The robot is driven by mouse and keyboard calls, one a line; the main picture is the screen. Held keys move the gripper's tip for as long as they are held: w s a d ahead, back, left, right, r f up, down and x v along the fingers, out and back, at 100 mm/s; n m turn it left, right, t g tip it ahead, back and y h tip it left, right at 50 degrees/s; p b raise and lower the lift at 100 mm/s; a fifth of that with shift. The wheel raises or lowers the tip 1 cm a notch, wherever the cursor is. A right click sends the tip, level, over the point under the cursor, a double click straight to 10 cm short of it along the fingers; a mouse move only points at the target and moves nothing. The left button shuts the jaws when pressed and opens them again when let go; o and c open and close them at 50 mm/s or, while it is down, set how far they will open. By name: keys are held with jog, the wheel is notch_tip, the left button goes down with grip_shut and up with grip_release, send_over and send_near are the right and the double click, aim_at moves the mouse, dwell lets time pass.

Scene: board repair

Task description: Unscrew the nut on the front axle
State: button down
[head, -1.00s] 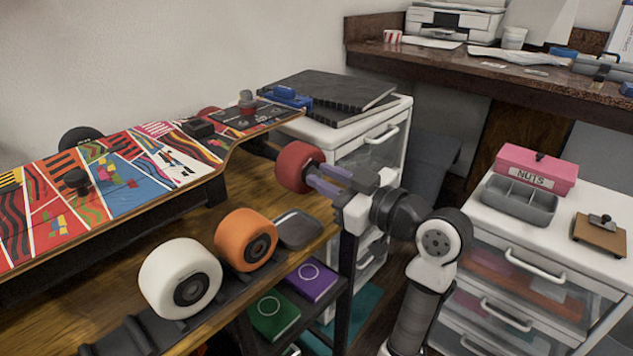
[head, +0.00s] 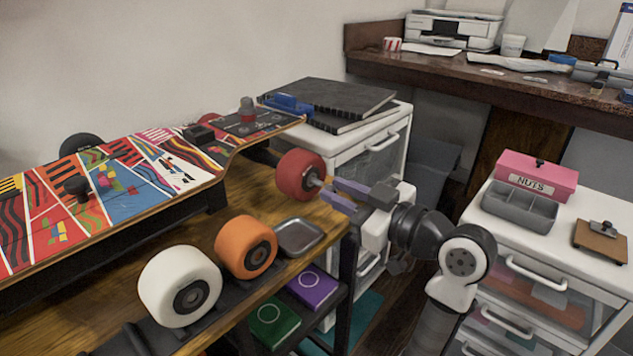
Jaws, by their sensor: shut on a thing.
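The longboard (head: 120,190) lies on the wooden bench with its colourful deck up. Its red front wheel (head: 299,175) sits at the board's right end. A bare grey axle end (head: 314,181) sticks out of the wheel's hub. My gripper (head: 328,190) is just right of the axle end, its two purple fingers pointing at the hub. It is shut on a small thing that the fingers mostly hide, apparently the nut. The fingertips stand a little apart from the wheel.
A metal tray (head: 298,237) lies at the bench corner. An orange wheel (head: 246,247) and a white wheel (head: 180,287) stand in front of the board. On the right cabinet are a pink NUTS box (head: 537,174) and a grey compartment tray (head: 519,207).

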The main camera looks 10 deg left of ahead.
jog(key=s+d+r+p, duration=0.3)
jog(key=d+r+p, duration=0.2)
jog(key=r, duration=0.2)
jog(key=shift+s, duration=0.25)
dwell(0.6)
jog(key=shift+r, duration=0.1)
